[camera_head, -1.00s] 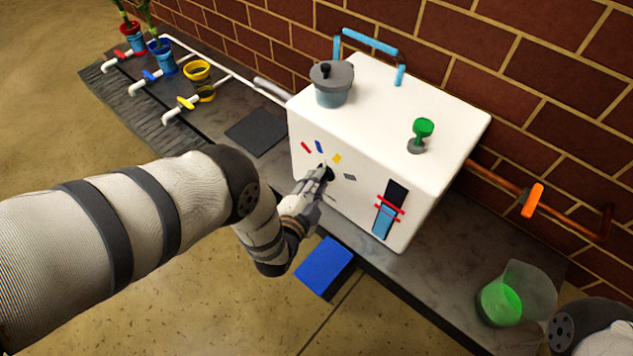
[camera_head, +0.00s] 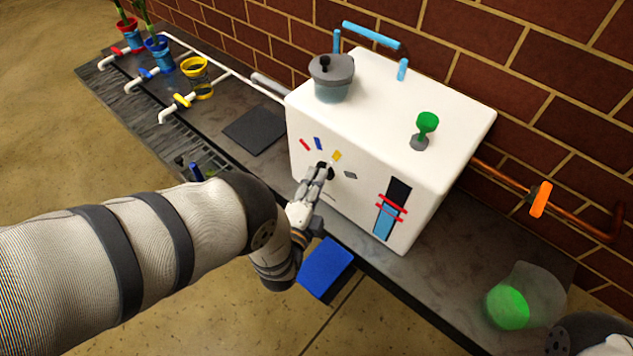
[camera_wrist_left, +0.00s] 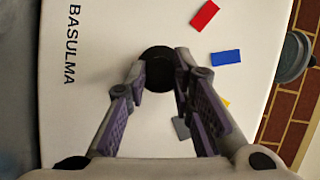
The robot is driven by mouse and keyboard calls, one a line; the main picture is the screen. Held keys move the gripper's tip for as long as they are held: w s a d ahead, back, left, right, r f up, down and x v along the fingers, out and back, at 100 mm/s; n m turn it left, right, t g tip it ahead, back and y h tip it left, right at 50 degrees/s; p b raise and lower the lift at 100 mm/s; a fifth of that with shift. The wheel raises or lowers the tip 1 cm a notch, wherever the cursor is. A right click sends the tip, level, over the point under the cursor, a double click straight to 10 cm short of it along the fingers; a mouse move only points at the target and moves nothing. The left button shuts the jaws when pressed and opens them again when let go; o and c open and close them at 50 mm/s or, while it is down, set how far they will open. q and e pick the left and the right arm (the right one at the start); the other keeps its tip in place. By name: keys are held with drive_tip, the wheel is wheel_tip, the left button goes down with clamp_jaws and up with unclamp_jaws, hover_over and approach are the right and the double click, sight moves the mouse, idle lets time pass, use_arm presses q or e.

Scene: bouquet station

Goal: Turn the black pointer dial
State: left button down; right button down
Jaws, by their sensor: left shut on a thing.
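The black pointer dial (camera_head: 330,172) sits on the front face of the white machine (camera_head: 307,122), and it shows as a dark round knob in the wrist view (camera_wrist_left: 157,56). Red (camera_wrist_left: 204,15), blue (camera_wrist_left: 226,57), yellow and grey (camera_wrist_left: 181,128) marks lie around it. My left gripper (camera_head: 324,175) is at the dial, its fingertips shut on opposite sides of it. The fingers partly cover the dial, so I cannot tell which mark it points to. My right gripper is out of view.
On the machine stand a grey lidded pot (camera_head: 332,80) and a green knob (camera_head: 427,122). The front also has a blue gauge with red markers (camera_head: 387,212). A blue pad (camera_head: 327,265) is below. A clear jug with green liquid (camera_head: 508,307) stands at right.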

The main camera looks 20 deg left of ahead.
use_arm(q)
drive_tip(key=shift+a, duration=0.1)
drive_tip(key=c, duration=1.4)
unclamp_jaws()
drive_tip(key=s, duration=1.2)
drive_tip(key=shift+d+r, duration=0.25)
drive_tip(key=shift+r, duration=0.15)
